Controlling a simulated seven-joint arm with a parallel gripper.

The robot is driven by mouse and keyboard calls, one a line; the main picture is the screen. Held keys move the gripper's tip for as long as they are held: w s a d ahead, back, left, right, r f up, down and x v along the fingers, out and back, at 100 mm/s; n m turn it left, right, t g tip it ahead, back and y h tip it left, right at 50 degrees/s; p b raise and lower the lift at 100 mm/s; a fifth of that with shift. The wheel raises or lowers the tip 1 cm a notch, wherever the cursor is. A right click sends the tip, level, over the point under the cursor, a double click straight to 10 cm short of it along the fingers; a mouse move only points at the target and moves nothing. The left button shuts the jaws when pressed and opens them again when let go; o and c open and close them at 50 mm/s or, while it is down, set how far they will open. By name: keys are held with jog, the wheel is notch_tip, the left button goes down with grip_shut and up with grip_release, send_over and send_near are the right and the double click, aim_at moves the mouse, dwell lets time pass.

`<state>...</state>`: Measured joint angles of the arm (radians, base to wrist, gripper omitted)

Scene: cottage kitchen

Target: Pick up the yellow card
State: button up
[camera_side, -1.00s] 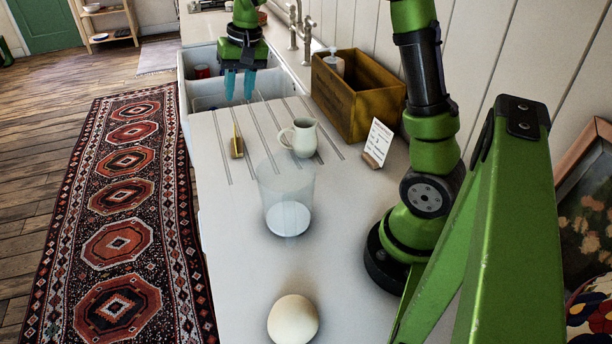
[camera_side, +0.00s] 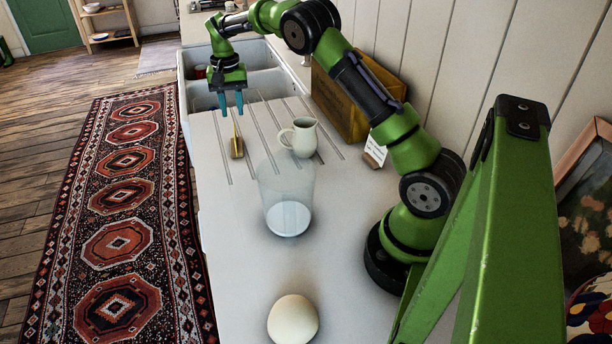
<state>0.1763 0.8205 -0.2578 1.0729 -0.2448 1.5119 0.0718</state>
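The yellow card (camera_side: 235,132) stands upright, seen nearly edge-on, in a small wooden holder (camera_side: 237,149) on the grooved part of the white counter. My gripper (camera_side: 231,108) points down with its two blue fingers just above and behind the card's top edge. The fingers are apart with a gap between them, and nothing shows in the gap. I cannot tell from this angle whether the fingertips straddle the card or stay behind it.
A cream jug (camera_side: 303,137) stands right of the card. A clear tumbler (camera_side: 287,200) and a pale round object (camera_side: 293,319) are nearer. A white card in a wooden holder (camera_side: 374,152) and a wooden box (camera_side: 350,95) are at right. The sink (camera_side: 262,85) lies behind.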

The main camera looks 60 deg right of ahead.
notch_tip(320, 180, down, 9)
jog(key=shift+w+a, duration=0.1)
jog(key=shift+w, duration=0.05)
dwell(0.4)
jog(key=shift+c, duration=0.3)
grip_shut()
